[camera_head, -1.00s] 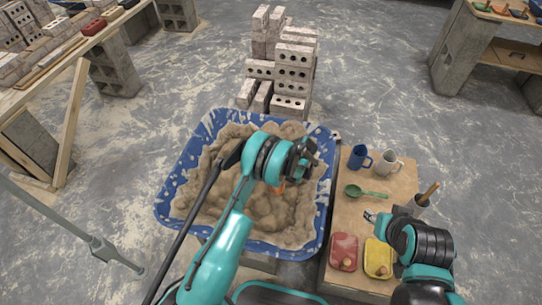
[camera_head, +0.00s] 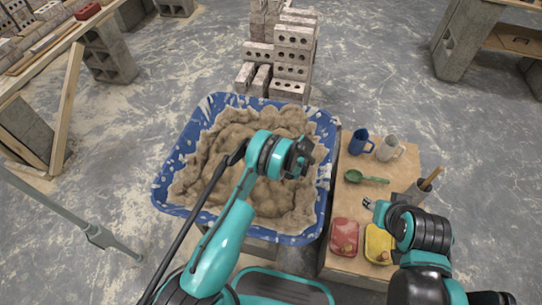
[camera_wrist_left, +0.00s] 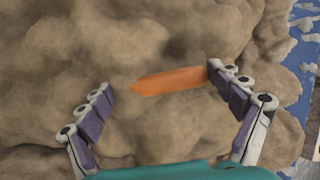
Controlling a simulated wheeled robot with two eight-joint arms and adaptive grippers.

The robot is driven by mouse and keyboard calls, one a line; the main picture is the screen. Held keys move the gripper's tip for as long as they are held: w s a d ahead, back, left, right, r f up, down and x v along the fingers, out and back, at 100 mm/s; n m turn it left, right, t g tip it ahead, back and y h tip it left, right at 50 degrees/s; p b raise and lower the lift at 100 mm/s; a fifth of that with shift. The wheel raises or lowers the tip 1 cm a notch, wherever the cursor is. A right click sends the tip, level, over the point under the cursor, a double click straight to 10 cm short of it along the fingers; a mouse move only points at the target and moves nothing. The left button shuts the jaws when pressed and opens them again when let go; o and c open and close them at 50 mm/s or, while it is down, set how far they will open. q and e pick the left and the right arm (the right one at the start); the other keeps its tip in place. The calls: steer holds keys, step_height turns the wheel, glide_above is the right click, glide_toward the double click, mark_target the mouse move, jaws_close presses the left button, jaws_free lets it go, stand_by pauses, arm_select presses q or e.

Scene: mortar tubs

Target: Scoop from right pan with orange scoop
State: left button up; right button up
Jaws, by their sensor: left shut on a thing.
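The blue tub (camera_head: 170,197) holds lumpy tan mortar (camera_head: 215,150). My left gripper (camera_head: 302,160) is over the right part of this mortar. In the left wrist view the orange scoop (camera_wrist_left: 168,81) shows as a narrow orange piece against the mortar. My left gripper (camera_wrist_left: 160,85) is shut on it, with its right end at the right finger; the fingers look well apart. The rest of the scoop cannot be made out, and it is hidden in the head view. My right gripper (camera_head: 368,204) is above the wooden board; its finger opening is too small to judge.
Bricks (camera_head: 291,66) are stacked behind the tub.

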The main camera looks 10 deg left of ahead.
arm_select(q)
steer(key=s+d, duration=0.2)
steer(key=s, duration=0.1)
steer(key=s+d, duration=0.1)
steer(key=s, duration=0.1)
steer(key=shift+s+d+f, duration=0.1)
steer(key=shift+s+f, duration=0.1)
steer(key=shift+s+r+g+h, duration=0.2)
steer(key=shift+g+h, duration=0.1)
steer(key=shift+g, duration=0.2)
steer(key=g, duration=0.1)
steer(key=r+m+g+h, duration=0.1)
steer(key=shift+s+d+g+h, duration=0.15)
steer(key=shift+g+h, duration=0.15)
steer(key=shift+g, duration=0.1)
step_height(320, 180, up, 10)
steer(key=g+p, duration=0.1)
steer(key=p, duration=0.3)
steer(key=shift+w+a+r+h, duration=0.15)
steer(key=shift+w+a+h, duration=0.05)
steer(key=shift+w+h, duration=0.2)
